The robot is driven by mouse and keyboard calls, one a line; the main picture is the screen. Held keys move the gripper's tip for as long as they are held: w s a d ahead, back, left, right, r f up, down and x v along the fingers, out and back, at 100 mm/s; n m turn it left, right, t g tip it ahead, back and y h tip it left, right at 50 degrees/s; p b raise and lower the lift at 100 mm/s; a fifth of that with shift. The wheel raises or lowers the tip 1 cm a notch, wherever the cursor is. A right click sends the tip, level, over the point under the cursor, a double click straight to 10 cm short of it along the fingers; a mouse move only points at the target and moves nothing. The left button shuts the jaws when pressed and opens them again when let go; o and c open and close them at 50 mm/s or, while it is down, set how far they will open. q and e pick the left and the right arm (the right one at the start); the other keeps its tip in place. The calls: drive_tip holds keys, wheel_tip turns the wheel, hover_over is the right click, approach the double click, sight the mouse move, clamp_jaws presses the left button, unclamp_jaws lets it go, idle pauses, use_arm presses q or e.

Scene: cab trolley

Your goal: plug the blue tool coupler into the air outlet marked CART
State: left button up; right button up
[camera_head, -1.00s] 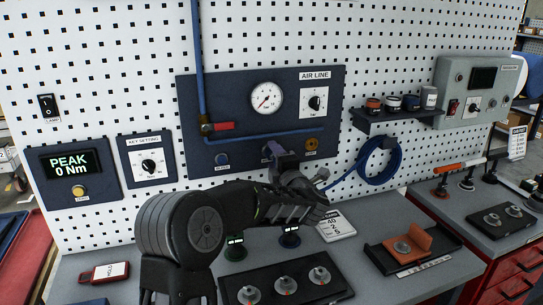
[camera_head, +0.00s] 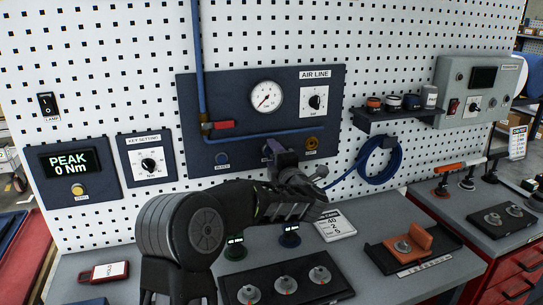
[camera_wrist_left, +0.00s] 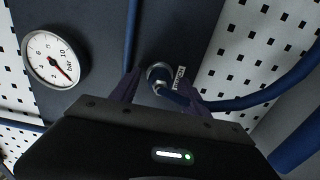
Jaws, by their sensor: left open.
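My left gripper (camera_head: 279,155) is at the middle outlet of the dark blue air panel (camera_head: 240,90), covering most of that outlet in the head view. In the left wrist view its open fingers (camera_wrist_left: 158,92) stand on either side of a silver ring (camera_wrist_left: 159,73) at the panel. The blue coupler (camera_wrist_left: 174,97) with its hose shows between the fingers, against that ring; I cannot tell whether it is seated. A small label (camera_wrist_left: 179,77) beside the ring is too small to read. My right gripper is out of view.
The blue hose (camera_head: 364,172) hangs coiled on the pegboard right of the panel. A red-handled valve (camera_head: 221,125) and gauge (camera_head: 266,96) sit above the outlets. Below are a black tray (camera_head: 236,283) with metal pieces and a printed card (camera_head: 334,226). A small shelf (camera_head: 372,125) juts out at right.

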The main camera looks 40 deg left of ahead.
use_arm(q)
drive_tip(key=shift+b, duration=0.35)
idle(0.6)
clamp_jaws()
idle(0.6)
drive_tip(key=shift+d+f, duration=0.1)
idle(0.4)
drive_tip(key=shift+s+d, duration=0.15)
drive_tip(key=b+v, duration=0.2)
drive_tip(key=v, duration=0.3)
drive_tip(key=shift+s+d+b, duration=0.15)
drive_tip(key=shift+d+b, duration=0.05)
drive_tip(key=shift+b, duration=0.2)
idle(0.6)
